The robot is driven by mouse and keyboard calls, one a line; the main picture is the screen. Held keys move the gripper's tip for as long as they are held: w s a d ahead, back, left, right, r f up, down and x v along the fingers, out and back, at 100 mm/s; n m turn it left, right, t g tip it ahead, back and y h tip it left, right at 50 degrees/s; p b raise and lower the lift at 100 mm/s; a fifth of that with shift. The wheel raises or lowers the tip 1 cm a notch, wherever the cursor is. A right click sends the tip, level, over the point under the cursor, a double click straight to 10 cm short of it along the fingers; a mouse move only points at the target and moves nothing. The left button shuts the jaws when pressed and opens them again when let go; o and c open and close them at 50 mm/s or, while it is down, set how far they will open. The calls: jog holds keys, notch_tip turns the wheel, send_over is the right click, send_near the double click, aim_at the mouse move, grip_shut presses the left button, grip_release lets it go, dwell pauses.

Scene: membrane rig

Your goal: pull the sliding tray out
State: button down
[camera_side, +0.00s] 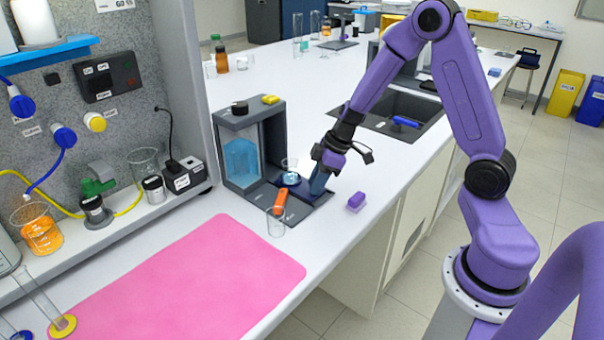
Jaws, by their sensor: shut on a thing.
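The membrane rig (224,148) is a dark grey frame with a light blue block inside, standing on the white bench. The sliding tray (300,187) is a dark blue piece low on the rig's right side, beside a small clear cup on a blue round part (291,179). My gripper (317,188) reaches down to the tray's right end and is shut on it. The fingers hide that end, so the exact grip is too small to see. How far the tray stands out is unclear.
An orange piece (280,201) and a clear beaker (276,224) are at the rig's front. A purple block (356,202) lies right of my gripper near the bench edge. A pink mat (190,285) covers the near bench. A sink (385,118) is behind.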

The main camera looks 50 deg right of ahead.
jog(key=shift+s, duration=1)
jog(key=c, duration=0.9)
grip_release()
jog(key=shift+s, duration=0.1)
jog(key=shift+d+r, duration=0.15)
jog(key=shift+r, duration=0.4)
jog(key=v, duration=1.6)
jog(key=shift+r, duration=0.1)
